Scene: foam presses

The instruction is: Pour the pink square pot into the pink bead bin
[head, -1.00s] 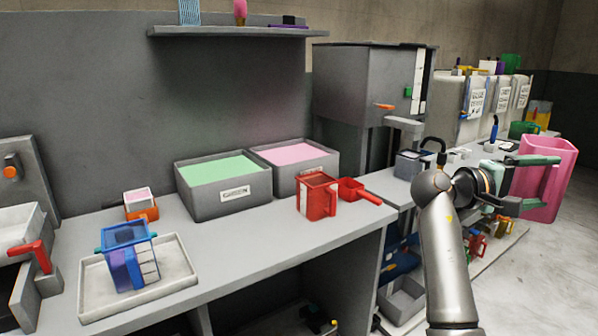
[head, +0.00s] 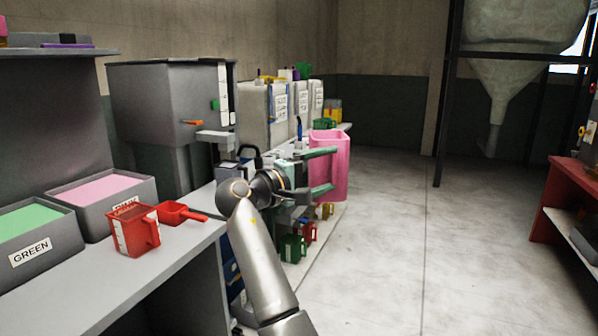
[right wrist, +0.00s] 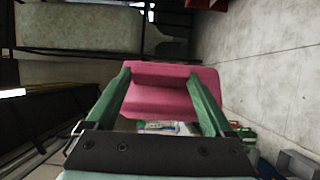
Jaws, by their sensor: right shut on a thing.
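The pink square pot (head: 330,165) is held upright in my right gripper (head: 322,170), out past the end of the counter. The right wrist view shows the pot (right wrist: 160,90) between the two green fingers of the gripper (right wrist: 162,92). The pot's contents do not show. The pink bead bin (head: 120,200) is a grey box full of pink beads (head: 100,188), on the counter at the left of the head view. The pot is well to the right of the bin. My left gripper is not in view.
A grey bin labelled GREEN (head: 50,250) stands left of the pink bin. A red square jug (head: 134,232) and a red scoop (head: 176,212) sit in front of the pink bin. A grey machine (head: 160,100) stands behind. The floor (head: 400,240) at right is clear, up to a red shelf (head: 570,195).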

